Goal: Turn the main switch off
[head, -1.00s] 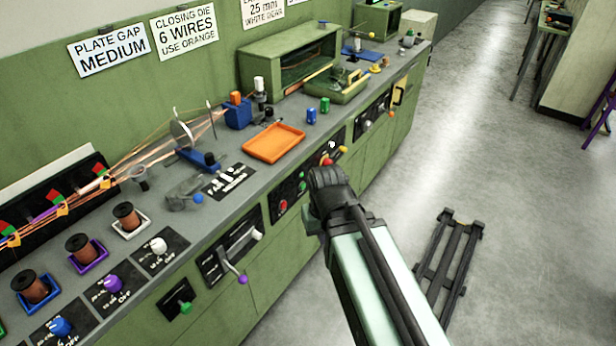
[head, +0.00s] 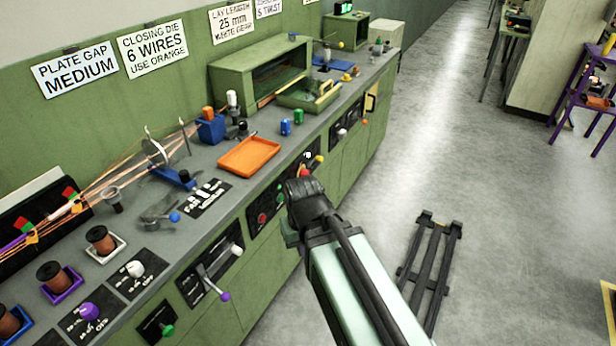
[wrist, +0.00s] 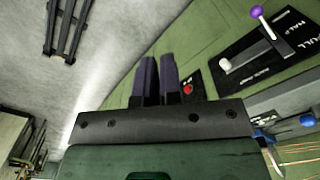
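No legible label marks the main switch, so I cannot tell which control it is. The bench front carries a panel with red and green buttons (head: 264,217), and beyond it a knob panel with red and yellow knobs (head: 310,166). Nearer is a lever panel (head: 215,270) with a purple-knobbed lever; it also shows in the wrist view (wrist: 270,55). A green-knobbed control (head: 160,325) is at the lower left. My gripper (wrist: 157,62) has its fingers close together with nothing seen between them. In the head view my arm hides its fingertips and part of the bench front.
The bench top holds an orange tray (head: 250,155), a green open-fronted box (head: 262,70) and several spools at the left. A dark slatted stand (head: 430,260) lies on the floor right of my arm. The aisle floor beyond is clear.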

